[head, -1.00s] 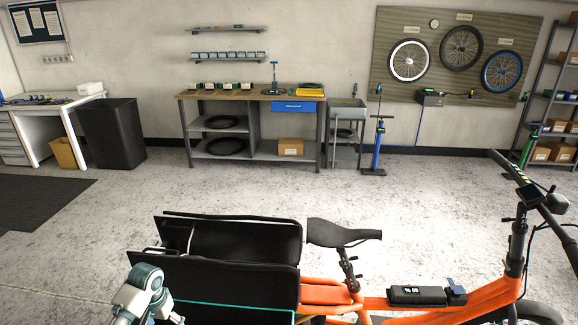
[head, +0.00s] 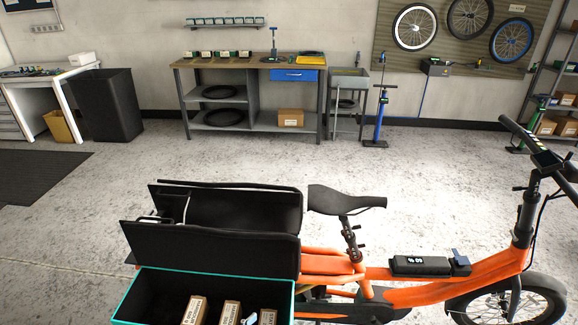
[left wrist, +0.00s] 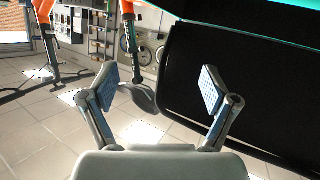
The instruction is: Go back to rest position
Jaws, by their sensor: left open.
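My left gripper (left wrist: 160,95) shows in the left wrist view with its two fingers spread wide and nothing between them. A large black panel with a teal edge (left wrist: 255,75) fills the right of that view, beside the right finger. The left gripper is out of the head view now. My right gripper is in neither current view. In the head view, an orange cargo bike (head: 480,280) stands in front, with a black saddle (head: 345,200) and a battery pack (head: 420,265).
A black bin with a teal rim (head: 212,277) holds several cardboard boxes (head: 193,311) at the bottom of the head view. Black pannier panels (head: 215,245) stand behind it. A workbench (head: 248,64) is along the wall. Open floor (head: 250,155) lies between.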

